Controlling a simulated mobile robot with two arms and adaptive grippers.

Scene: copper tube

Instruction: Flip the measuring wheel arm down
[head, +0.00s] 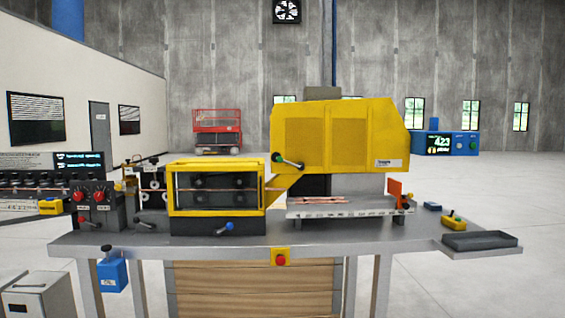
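A machine bench (340,243) stands ahead of me. A small dark unit with rollers or wheels (150,187) sits on it, left of a yellow-framed clear box (216,188). The measuring wheel arm seems to belong to this unit, but it is too small to tell its outline or whether it is up or down. A copper-coloured tube (275,189) shows at the right side of the yellow-framed box. Neither of my grippers is in view.
A control box with red knobs (97,205) stands at the left. A red emergency button (281,259) is on the front edge. A dark tray (480,240) sits at the right end.

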